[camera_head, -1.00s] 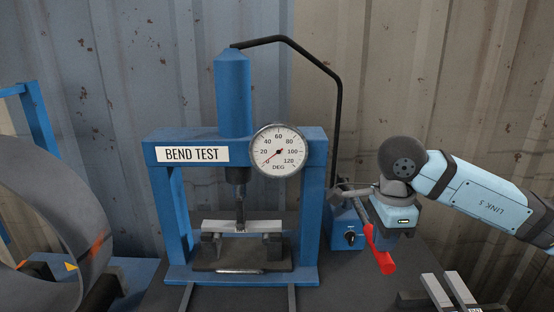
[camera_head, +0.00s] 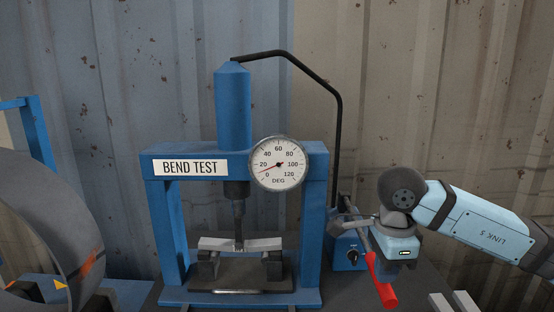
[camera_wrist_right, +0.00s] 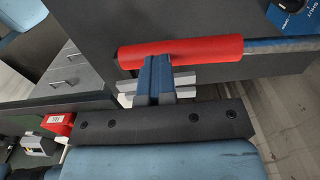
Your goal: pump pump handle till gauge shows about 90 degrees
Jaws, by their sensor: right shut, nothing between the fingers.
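The blue bend-test press (camera_head: 318,220) stands in the middle of the head view. Its round gauge (camera_head: 279,164) has a red needle between 0 and 20, roughly 10. The ram tip rests on a pale metal strip (camera_head: 216,244), which dips slightly in the middle. The pump handle has a red grip (camera_head: 380,280) and slants down toward me. In the wrist view the red grip (camera_wrist_right: 200,51) lies across the fingertips. My right gripper (camera_wrist_right: 157,68) is shut and empty, its tips against or very near the grip; contact is unclear. My left gripper is not in view.
The blue pump body (camera_head: 346,252) stands right of the press, linked by a black hose (camera_head: 341,110). A large grey pipe ring (camera_head: 45,225) is at the left. Grey bars (camera_head: 452,302) lie at the lower right. A corrugated wall closes the back.

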